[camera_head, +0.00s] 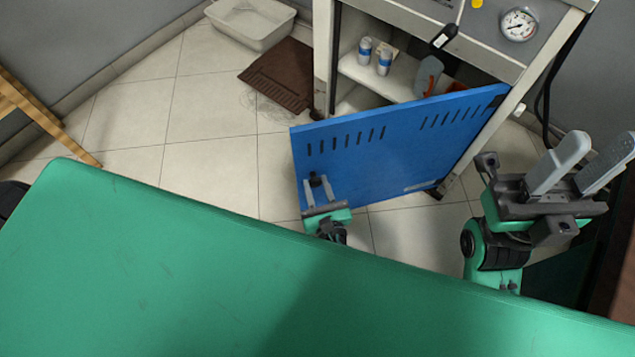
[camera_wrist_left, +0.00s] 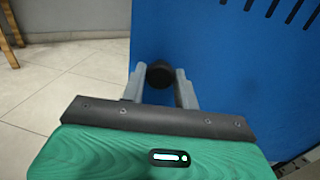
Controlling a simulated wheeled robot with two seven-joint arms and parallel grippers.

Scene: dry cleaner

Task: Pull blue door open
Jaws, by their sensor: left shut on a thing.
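The blue door (camera_head: 390,150) with dark vent slots stands partly open on the front of a grey cabinet (camera_head: 470,45), hinged at its right side. My left gripper (camera_head: 319,184) is shut on the black knob near the door's free left edge. In the left wrist view the black knob (camera_wrist_left: 160,74) sits between the two grey fingers, with the blue door (camera_wrist_left: 235,75) behind it. My right gripper (camera_head: 590,165) is at the right, its fingers spread apart, empty and clear of the door.
Inside the cabinet, spray cans (camera_head: 365,49) and other items stand on a white shelf (camera_head: 385,80). A brown mat (camera_head: 278,75) and a white bin (camera_head: 250,22) lie at the back left. A gauge (camera_head: 519,25) is on the cabinet top. Tiled floor left of the door is clear.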

